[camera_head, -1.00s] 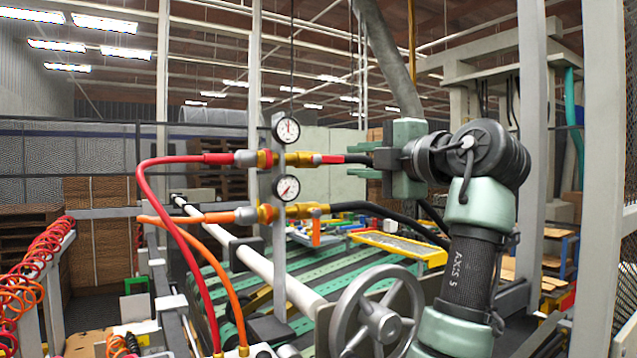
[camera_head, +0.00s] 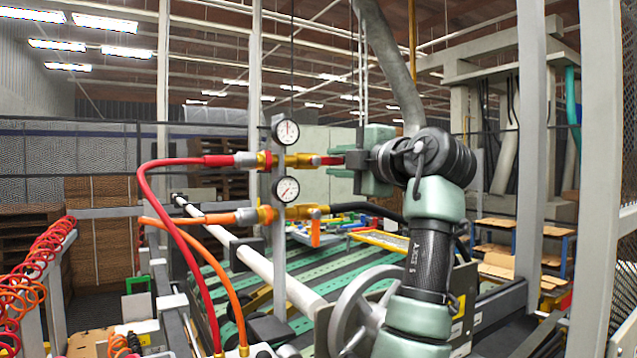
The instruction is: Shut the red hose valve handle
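The red valve handle (camera_head: 332,160) sits on the upper brass fitting, to the right of the top gauge. It lies level, in line with the upper pipe. The fingertips are at the handle's right end. I cannot tell whether they touch it. The red hose (camera_head: 180,162) joins the same fitting from the left. My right gripper is not in view.
Below, an orange valve handle (camera_head: 315,228) hangs down on the lower line with the orange hose (camera_head: 190,218). Two gauges (camera_head: 286,130) are fixed to the grey post. A grey handwheel (camera_head: 352,315) stands below, partly behind my arm.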

